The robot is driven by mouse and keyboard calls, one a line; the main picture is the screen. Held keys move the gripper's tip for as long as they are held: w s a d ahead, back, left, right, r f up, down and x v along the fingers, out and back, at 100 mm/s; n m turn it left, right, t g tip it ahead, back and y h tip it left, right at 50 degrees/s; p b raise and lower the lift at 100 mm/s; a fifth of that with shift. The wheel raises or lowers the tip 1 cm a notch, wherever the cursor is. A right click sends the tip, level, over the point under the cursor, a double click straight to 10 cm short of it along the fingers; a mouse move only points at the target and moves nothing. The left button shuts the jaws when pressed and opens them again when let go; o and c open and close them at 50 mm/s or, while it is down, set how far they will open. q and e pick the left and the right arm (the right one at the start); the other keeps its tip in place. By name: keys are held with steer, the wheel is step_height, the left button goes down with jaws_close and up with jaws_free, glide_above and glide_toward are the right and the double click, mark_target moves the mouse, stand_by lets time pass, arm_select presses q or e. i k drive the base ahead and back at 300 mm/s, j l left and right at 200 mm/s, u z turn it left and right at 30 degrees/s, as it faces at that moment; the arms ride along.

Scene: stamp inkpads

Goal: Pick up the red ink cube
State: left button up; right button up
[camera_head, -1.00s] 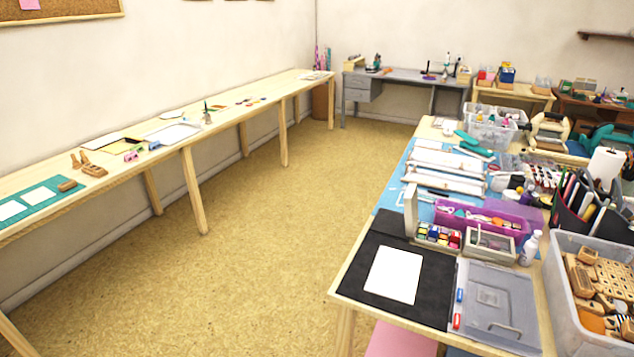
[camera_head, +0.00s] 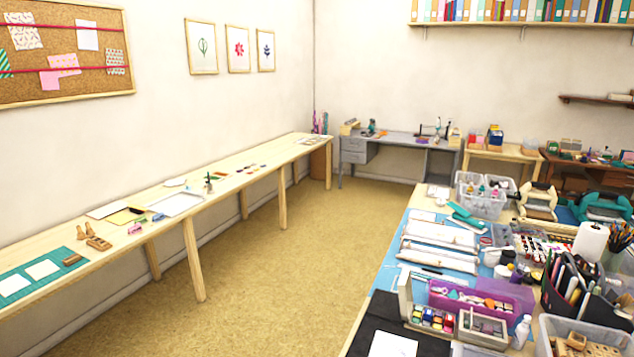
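Several small coloured ink cubes (camera_head: 432,318) sit together in an open case with a raised pale lid (camera_head: 405,297), on the near right table. Reddish cubes seem to be among them, but they are too small to tell clearly which is the red ink cube. Neither of my grippers is in view.
The case stands by a purple tray (camera_head: 480,298), a grey box (camera_head: 482,328) and a white bottle (camera_head: 521,332). A black mat (camera_head: 362,338) with white paper lies in front. A long wooden table (camera_head: 150,235) runs along the left wall. Open floor (camera_head: 280,290) lies between the tables.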

mark_target(449, 322)
steer(key=z, duration=0.75)
steer(key=i+j+z, duration=0.15)
steer(key=j+z, duration=0.7)
steer(key=j, duration=0.15)
steer(key=j+z, duration=0.25)
steer(key=j, duration=1.55)
steer(key=k, duration=0.05)
